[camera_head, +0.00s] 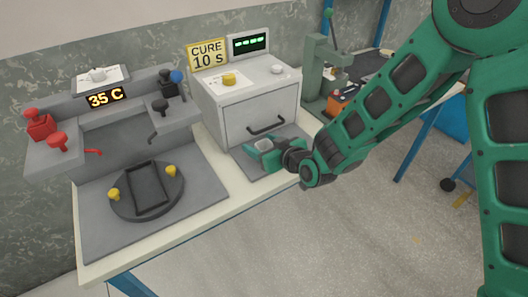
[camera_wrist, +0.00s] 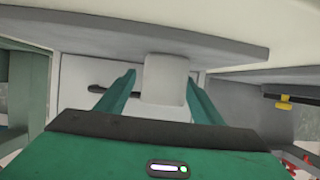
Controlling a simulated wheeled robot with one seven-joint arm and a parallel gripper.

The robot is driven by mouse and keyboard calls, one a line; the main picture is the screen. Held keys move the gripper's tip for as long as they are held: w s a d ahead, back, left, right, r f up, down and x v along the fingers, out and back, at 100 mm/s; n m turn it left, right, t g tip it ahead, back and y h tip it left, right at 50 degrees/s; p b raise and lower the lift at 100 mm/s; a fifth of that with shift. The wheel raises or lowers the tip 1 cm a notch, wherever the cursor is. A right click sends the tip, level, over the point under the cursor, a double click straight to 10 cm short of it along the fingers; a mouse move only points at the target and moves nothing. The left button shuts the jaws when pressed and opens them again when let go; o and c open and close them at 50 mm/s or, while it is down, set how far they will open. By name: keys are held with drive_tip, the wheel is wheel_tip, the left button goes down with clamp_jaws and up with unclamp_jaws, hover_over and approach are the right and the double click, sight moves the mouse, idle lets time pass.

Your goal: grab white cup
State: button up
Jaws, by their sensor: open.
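A small pale white cup (camera_head: 263,144) stands on the grey pad (camera_head: 244,157) in front of the grey cabinet. My gripper (camera_head: 260,149) is low over that pad, its green fingers around the cup. In the wrist view the cup (camera_wrist: 165,78) is between the two spread fingers of my gripper (camera_wrist: 161,82), its end against the grey slab. A gap shows beside each finger, so the gripper is open. The cup's lower part is partly hidden by the fingers in the head view.
The grey cabinet (camera_head: 241,108) with a black handle (camera_head: 266,125) stands just behind. Left is a grey station with red and black knobs and a round dark plate (camera_head: 121,202). A green press (camera_head: 317,72) stands to the right. The bench's front edge is close.

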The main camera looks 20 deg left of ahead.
drive_tip(key=shift+w+a+f, duration=0.3)
drive_tip(key=shift+w+a, duration=0.05)
drive_tip(key=shift+a, duration=0.15)
drive_tip(key=c, duration=1.1)
